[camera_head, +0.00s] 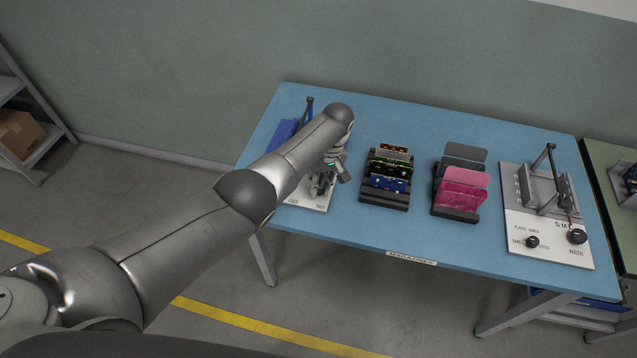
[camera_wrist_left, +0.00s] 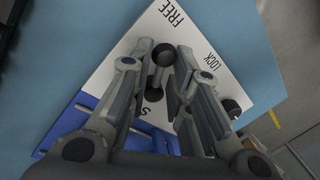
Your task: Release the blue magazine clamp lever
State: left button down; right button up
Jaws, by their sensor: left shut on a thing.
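The blue magazine (camera_head: 282,133) stands at the left end of the table, partly hidden behind my left arm. Its white base plate (camera_head: 313,202) sticks out below the arm. In the left wrist view the plate (camera_wrist_left: 118,70) carries the words FREE and LOCK, and a blue part (camera_wrist_left: 85,125) shows at lower left. The dark clamp lever (camera_wrist_left: 161,62), with a round knob end, lies between the fingers of my left gripper (camera_wrist_left: 166,75). The gripper is shut on the lever, near the word FREE. In the head view the left gripper (camera_head: 325,184) is over the plate. My right gripper is out of view.
Two dark racks hold patterned cards (camera_head: 388,172) and pink and grey plates (camera_head: 462,185) on the blue table (camera_head: 400,235). A similar white-based fixture (camera_head: 540,235) stands at right. A dark knob (camera_wrist_left: 232,108) lies right of the fingers. The table's front strip is clear.

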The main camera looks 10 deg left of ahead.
pick_arm(q)
jog(key=c, duration=1.4)
grip_release()
jog(key=r, duration=0.4)
jog(key=w+d+r, duration=0.1)
jog(key=r, duration=0.3)
jog(key=d+r, duration=0.1)
jog(key=r, duration=0.3)
jog(key=shift+w, duration=0.15)
jog(key=shift+f, duration=0.15)
